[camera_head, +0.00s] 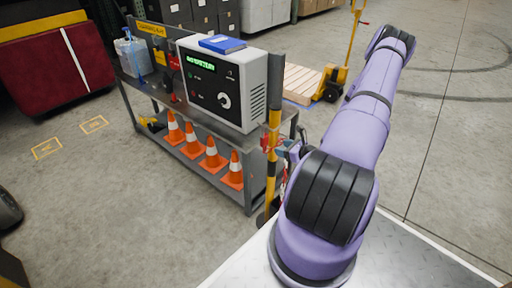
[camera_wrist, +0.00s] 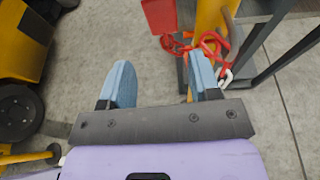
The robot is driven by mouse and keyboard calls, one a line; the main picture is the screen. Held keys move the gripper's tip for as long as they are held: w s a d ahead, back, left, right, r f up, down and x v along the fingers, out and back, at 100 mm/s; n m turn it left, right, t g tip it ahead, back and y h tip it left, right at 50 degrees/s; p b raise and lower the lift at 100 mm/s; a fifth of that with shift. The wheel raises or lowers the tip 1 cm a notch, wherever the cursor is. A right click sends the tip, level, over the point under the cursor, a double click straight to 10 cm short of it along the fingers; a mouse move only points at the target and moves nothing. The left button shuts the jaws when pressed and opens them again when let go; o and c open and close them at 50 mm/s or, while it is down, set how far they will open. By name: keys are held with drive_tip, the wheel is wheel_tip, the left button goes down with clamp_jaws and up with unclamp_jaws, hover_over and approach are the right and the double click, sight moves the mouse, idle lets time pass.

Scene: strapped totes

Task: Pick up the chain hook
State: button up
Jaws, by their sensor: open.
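A red chain (camera_wrist: 176,46) hangs around the yellow post (camera_wrist: 211,18) in the wrist view. A red loop-shaped piece with a pale end (camera_wrist: 224,76), which looks like the chain hook, is at the post's right side, beyond my right finger. My gripper (camera_wrist: 160,75) has two blue fingers set wide apart, with nothing between them but floor. The right fingertip overlaps the post and chain in the picture; I cannot tell whether it touches. In the head view, the chain (camera_head: 285,176) shows only in part beside the black-and-yellow post (camera_head: 271,160), with my arm covering much of that area.
A grey metal cart (camera_head: 190,165) stands left of the post, carrying a control box (camera_head: 222,85) and several orange cones (camera_head: 210,152). A yellow pallet jack (camera_head: 335,80) with a wooden pallet is behind. A red sign (camera_wrist: 159,17) hangs near the post. Open floor lies left.

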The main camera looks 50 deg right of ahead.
sight(266, 143)
drive_tip(key=x, duration=0.5)
drive_tip(key=shift+w+a+f, duration=0.1)
drive_tip(key=shift+w+f, duration=0.15)
drive_tip(key=shift+f, duration=0.1)
drive_tip(key=shift+d+r+x, duration=0.1)
drive_tip(key=shift+x, duration=1.2)
drive_tip(key=shift+d+r+x, duration=0.1)
drive_tip(key=shift+x, duration=1.2)
clamp_jaws()
drive_tip(key=shift+r, duration=0.1)
